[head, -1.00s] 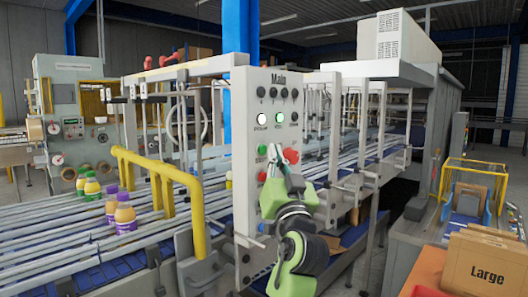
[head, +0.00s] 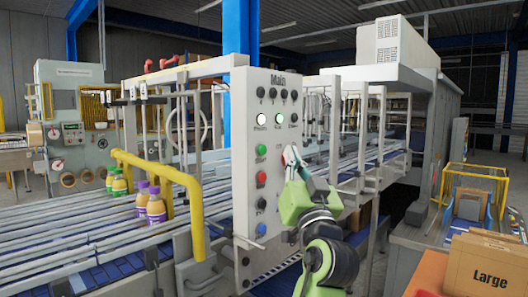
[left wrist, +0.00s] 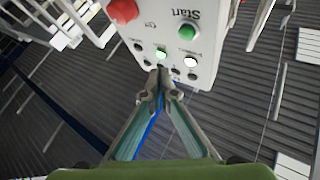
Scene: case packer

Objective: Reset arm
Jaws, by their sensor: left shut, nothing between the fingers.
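My left gripper (head: 291,158) is green and grey. In the head view it is raised in front of the right edge of the control panel (head: 267,220), which is labelled Main. In the left wrist view its fingers (left wrist: 157,78) meet at the tips, shut and empty, with the panel (left wrist: 205,75) beyond them. The panel bears a green Start button (left wrist: 187,32), a red button (left wrist: 123,10) and lit lamps. I cannot tell from these views whether the fingertips touch the panel. My right gripper is out of view.
Bottles with green (head: 118,182) and purple (head: 155,207) caps stand on the conveyor (head: 70,240) at left. A yellow guard rail (head: 165,172) runs beside the panel. A cardboard box marked Large (head: 485,262) stands at the right.

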